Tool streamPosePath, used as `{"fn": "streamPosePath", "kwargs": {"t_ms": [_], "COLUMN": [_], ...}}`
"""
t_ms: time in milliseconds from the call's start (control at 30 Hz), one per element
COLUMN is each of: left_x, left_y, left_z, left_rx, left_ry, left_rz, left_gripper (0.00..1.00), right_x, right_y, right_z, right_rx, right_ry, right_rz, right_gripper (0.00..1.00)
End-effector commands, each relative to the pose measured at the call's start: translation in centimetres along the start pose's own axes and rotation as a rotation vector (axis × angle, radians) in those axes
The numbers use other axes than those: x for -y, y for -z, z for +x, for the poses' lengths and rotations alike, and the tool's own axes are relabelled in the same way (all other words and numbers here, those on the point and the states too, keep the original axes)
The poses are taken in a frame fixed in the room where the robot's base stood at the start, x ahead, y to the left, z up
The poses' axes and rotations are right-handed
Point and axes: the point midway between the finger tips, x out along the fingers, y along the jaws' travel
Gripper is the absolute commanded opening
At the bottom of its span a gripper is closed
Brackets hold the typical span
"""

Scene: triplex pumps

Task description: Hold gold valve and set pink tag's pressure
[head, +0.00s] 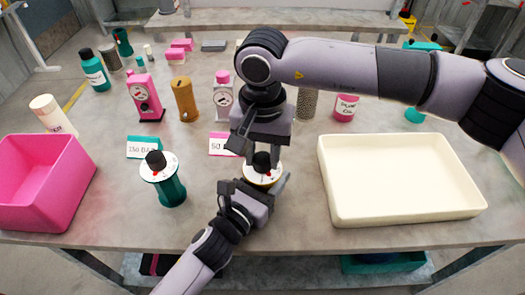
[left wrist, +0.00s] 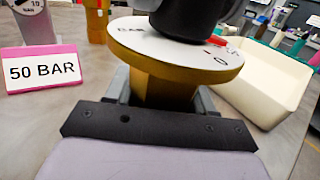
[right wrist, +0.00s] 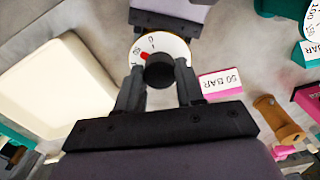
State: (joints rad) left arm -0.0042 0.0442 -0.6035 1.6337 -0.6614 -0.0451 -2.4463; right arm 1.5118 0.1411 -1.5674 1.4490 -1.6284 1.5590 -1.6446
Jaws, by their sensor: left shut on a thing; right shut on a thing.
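The gold valve (left wrist: 165,88) stands upright on the table, with a white dial (left wrist: 195,55) and a black knob (right wrist: 159,71) on top. My left gripper (head: 252,192) is shut on its gold body from the front. My right gripper (head: 258,152) comes from above and is shut on the black knob. A red pointer mark (right wrist: 146,57) shows beside the knob; the exact reading is hard to tell. The pink tag (left wrist: 42,69) reads "50 BAR" and stands behind and left of the valve; it also shows in the right wrist view (right wrist: 220,84).
A teal valve (head: 165,180) with its own dial stands left, before a teal tag (head: 144,147). A pink bin (head: 45,180) is at far left, a cream tray (head: 395,218) at right. Pink (head: 145,97) and gold (head: 185,100) pumps and bottles stand behind.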

Motion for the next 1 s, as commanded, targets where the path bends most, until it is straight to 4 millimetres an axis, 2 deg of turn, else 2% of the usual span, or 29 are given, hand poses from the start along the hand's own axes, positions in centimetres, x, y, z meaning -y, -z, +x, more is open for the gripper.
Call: {"fn": "streamPosePath", "kwargs": {"t_ms": [600,633,700,1000], "left_x": [-0.09,-0.10,-0.10,-0.08], "left_y": [0.12,0.12,0.12,0.11], "left_z": [-0.03,-0.03,-0.03,-0.03], "left_rx": [-0.003,-0.003,-0.003,-0.003], "left_ry": [-0.002,-0.002,-0.002,-0.002], "left_rz": [0.000,0.000,0.000,0.000], "left_gripper": [0.07,0.07,0.07,0.07], "right_x": [0.00,0.00,0.00,0.00], "right_y": [0.01,0.01,0.01,0.01], "right_z": [-0.13,-0.13,-0.12,-0.12], "right_rx": [0.000,0.000,0.000,0.000], "right_ry": [0.001,0.001,0.001,0.000], "right_rz": [-0.051,-0.050,-0.050,-0.050], "right_gripper": [0.07,0.41,0.63,0.63]}}
